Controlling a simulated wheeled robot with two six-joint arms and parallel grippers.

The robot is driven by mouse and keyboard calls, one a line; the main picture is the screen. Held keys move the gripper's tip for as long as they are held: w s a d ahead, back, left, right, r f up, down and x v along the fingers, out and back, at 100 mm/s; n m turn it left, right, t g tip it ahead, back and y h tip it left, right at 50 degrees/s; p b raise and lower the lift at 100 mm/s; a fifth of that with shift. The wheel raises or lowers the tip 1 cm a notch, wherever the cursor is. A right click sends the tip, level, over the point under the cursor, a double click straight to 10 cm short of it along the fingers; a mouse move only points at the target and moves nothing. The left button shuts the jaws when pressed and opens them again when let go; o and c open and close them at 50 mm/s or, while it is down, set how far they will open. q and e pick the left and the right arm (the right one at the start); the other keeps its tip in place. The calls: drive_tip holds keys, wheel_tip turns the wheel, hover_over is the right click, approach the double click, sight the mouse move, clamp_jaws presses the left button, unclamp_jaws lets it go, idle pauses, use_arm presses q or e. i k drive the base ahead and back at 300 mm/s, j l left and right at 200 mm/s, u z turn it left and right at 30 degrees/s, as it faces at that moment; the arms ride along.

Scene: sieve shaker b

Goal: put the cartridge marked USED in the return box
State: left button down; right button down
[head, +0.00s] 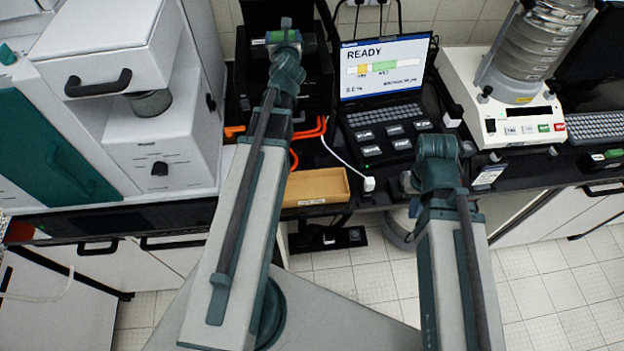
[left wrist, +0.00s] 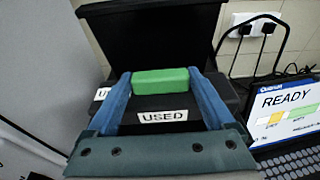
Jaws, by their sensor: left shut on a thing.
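The cartridge marked USED shows in the left wrist view as a black body with a white USED label and a green block (left wrist: 160,82) on top. My left gripper (left wrist: 165,76) is shut on it, with a blue finger on each side of the green block. In the head view my left gripper (head: 284,30) reaches the black equipment at the back, left of the laptop. An open tan box (head: 318,187) with a small unreadable label lies at the bench's front edge, apparently the return box. My right gripper (head: 438,147) is over the bench front; its fingers are hidden.
A laptop (head: 387,70) reading READY stands right of my left arm. A sieve shaker (head: 505,110) stands further right, and a white cabinet instrument (head: 160,140) at left. Orange cables (head: 308,130) and a white plug (head: 369,184) lie near the tan box.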

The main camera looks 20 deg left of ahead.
sight(310, 190)
drive_tip(key=k+l, duration=0.85)
drive_tip(key=l, duration=0.15)
